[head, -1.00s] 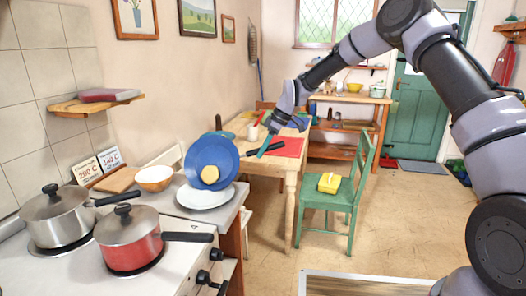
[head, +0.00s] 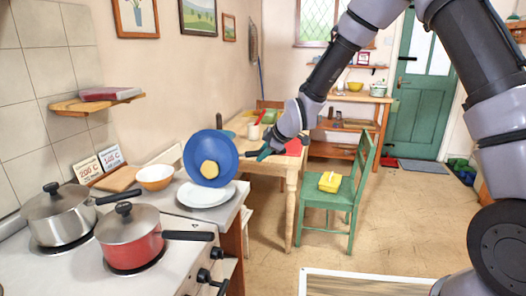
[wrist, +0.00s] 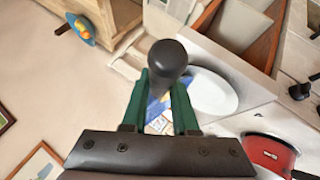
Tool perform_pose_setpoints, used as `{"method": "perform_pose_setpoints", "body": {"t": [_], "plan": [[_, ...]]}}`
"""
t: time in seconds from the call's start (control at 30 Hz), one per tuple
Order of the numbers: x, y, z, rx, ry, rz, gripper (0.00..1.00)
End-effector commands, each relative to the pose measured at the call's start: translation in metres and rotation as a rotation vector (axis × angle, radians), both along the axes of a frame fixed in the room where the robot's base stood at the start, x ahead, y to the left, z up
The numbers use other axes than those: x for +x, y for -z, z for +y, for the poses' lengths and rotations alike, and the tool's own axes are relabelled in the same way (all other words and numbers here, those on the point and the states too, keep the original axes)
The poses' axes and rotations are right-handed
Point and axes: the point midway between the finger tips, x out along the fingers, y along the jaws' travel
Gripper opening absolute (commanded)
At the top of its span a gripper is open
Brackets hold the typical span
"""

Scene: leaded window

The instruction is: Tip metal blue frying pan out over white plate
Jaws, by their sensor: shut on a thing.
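The blue frying pan (head: 198,143) is tipped steeply on edge above the white plate (head: 222,199), its inside facing the head camera. A round yellowish piece of food (head: 209,169) is on the lower part of its inner face. My gripper (head: 264,153) is shut on the pan's dark handle, to the right of the pan. In the wrist view the handle's black end (wrist: 167,58) sits between my green fingers, and part of the blue pan (wrist: 155,107) shows beyond. The white plate (wrist: 215,92) lies beside it. No food shows on the visible part of the plate.
A red pot (head: 134,243) and a steel pot (head: 58,218) stand on the stove at left, handles pointing right. An orange bowl (head: 155,178) is behind the plate. A wooden table (head: 284,166) and green chair (head: 345,190) stand to the right.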

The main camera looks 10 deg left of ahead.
Motion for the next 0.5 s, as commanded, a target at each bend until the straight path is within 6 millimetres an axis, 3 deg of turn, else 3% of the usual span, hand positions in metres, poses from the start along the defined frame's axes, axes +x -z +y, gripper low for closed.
{"method": "perform_pose_setpoints", "body": {"t": [0.5], "plan": [[-0.034,0.01,-0.004,0.033,-0.003,-0.297,0.0]]}}
